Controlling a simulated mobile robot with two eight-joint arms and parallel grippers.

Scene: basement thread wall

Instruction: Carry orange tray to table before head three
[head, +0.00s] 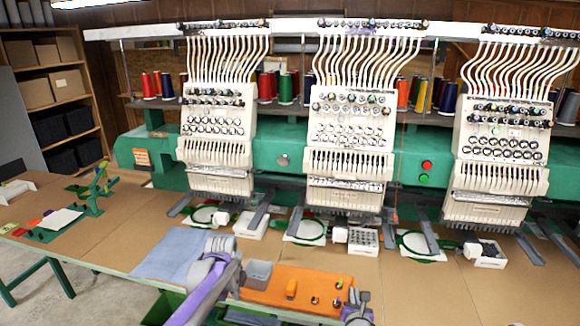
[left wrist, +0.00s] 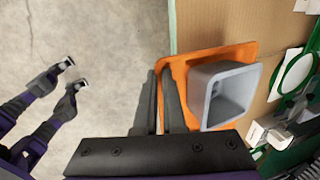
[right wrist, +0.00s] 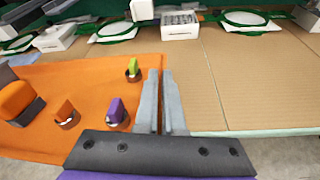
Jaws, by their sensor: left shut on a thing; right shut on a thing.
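The orange tray (head: 275,294) is at the table's front, below the left and middle embroidery heads. It bears a grey bin (head: 258,273), an orange block (head: 291,289) and several small holders with coloured pieces. My left gripper (left wrist: 164,72) is shut on the tray's left edge, beside the grey bin (left wrist: 225,95). My right gripper (right wrist: 160,75) is shut on the tray's right edge (right wrist: 90,75). Whether the tray touches the table is unclear. The third head (head: 500,130) is at the right, with bare brown table (head: 440,290) in front of it.
Green hoops (head: 418,243) and white boxes (head: 350,240) line the table's back under the heads. A blue cloth (head: 172,257) lies left of the tray. A green stand (head: 95,190) is far left. The front table to the tray's right is clear.

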